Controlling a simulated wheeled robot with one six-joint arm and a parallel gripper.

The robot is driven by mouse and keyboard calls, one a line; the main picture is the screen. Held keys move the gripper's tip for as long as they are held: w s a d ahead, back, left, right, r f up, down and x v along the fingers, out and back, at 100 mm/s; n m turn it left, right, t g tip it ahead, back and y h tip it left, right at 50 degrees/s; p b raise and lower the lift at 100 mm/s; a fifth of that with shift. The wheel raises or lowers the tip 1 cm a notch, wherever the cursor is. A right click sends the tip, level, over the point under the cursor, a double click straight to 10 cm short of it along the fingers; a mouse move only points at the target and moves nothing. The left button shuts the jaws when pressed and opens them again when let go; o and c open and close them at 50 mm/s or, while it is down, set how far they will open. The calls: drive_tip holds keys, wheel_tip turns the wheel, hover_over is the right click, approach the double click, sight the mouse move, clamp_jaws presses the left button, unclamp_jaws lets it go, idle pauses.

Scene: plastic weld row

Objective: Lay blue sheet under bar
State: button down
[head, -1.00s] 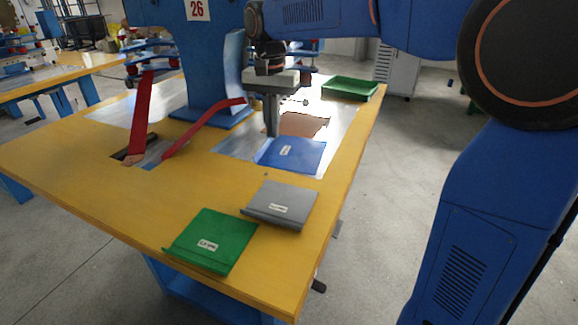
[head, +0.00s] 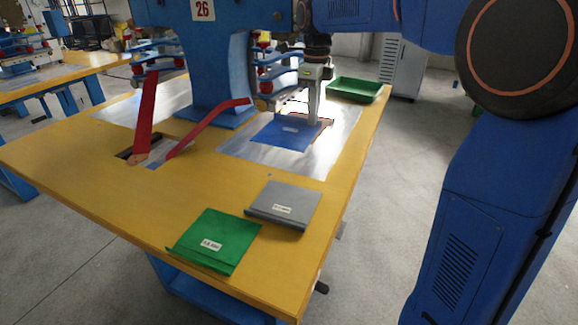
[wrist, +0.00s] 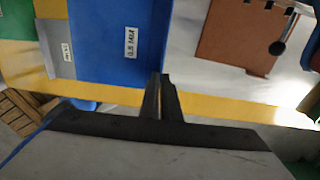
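The blue sheet (head: 283,133), with a white label, is over the bright metal plate (head: 322,155) on the yellow table. My gripper (head: 313,120) is at its right edge. In the wrist view, the fingers (wrist: 161,97) are shut on the edge of the blue sheet (wrist: 105,35). I cannot tell whether the sheet touches the plate. The blue press (head: 222,65) marked 26 stands left of the sheet, with small blue bars and red knobs (head: 277,75) behind my gripper. Which of these is the bar is unclear.
A brown sheet (wrist: 237,35) lies beyond the blue sheet, mostly hidden in the head view. A grey sheet (head: 285,203) and a green sheet (head: 214,240) lie at the table's front. A green tray (head: 355,90) stands at the back right.

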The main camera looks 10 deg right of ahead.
drive_tip(key=shift+f, duration=5)
drive_tip(key=shift+f, duration=0.45)
drive_tip(key=c, duration=2)
unclamp_jaws()
